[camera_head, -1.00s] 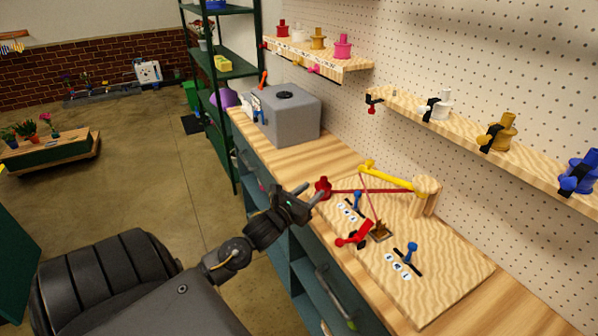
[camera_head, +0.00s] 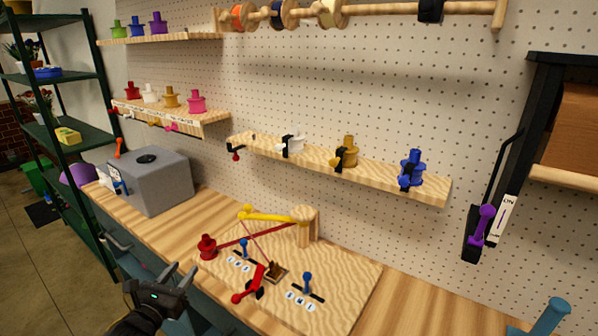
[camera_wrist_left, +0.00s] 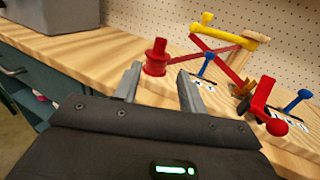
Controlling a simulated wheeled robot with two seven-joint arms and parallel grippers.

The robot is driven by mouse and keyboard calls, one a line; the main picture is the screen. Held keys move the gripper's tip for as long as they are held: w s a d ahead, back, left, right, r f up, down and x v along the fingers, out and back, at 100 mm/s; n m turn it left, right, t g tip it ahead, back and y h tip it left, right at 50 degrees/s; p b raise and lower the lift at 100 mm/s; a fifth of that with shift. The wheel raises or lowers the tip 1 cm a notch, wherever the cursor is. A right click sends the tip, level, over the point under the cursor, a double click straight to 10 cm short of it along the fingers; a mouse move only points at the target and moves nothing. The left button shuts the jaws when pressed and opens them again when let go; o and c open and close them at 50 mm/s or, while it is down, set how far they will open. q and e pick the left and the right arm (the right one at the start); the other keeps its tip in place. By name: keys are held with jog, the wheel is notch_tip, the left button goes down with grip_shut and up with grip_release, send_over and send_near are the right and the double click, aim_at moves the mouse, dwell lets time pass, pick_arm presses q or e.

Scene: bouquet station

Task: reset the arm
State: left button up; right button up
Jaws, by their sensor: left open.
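A yellow swing arm (camera_head: 270,216) reaches left from a wooden post (camera_head: 307,228) on a wooden board (camera_head: 335,290). A red spool (camera_head: 207,247) stands at the board's left corner, with a red band running toward the post. A red lever (camera_head: 250,284) and two blue levers (camera_head: 242,250) (camera_head: 307,284) sit on the board beside number labels. My left gripper (camera_head: 158,283) is open and empty, left of and nearer than the spool. In the left wrist view the red spool (camera_wrist_left: 156,58) shows beyond and between the fingertips (camera_wrist_left: 160,72), apart from them.
A grey box (camera_head: 150,185) stands on the bench at left. Shelves with coloured spools (camera_head: 345,175) line the pegboard. A purple-handled lever (camera_head: 485,225) with an ON label is at right. The bench (camera_head: 420,305) right of the board is mostly clear.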

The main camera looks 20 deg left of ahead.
pick_arm(q)
jog(key=s+d+f+n+g, duration=0.85)
jog(key=f+n, duration=0.45)
jog(key=n, duration=0.4)
jog(key=s+d+f+n+g+h, duration=0.1)
jog(key=s+d+f+n+g, duration=0.2)
jog(key=s+d+n, duration=0.4)
jog(key=s+d+f+n+g+h, duration=0.1)
jog(key=s+d+f+n+g, duration=0.25)
jog(key=s+n, duration=0.5)
notch_tip(320, 180, down, 23)
jog(key=g, duration=0.1)
jog(key=s+a+f+g, duration=0.1)
jog(key=s+a+f, duration=0.1)
jog(key=s+f, duration=1.4)
jog(key=shift+s+f, duration=0.4)
jog(key=shift+f, duration=0.15)
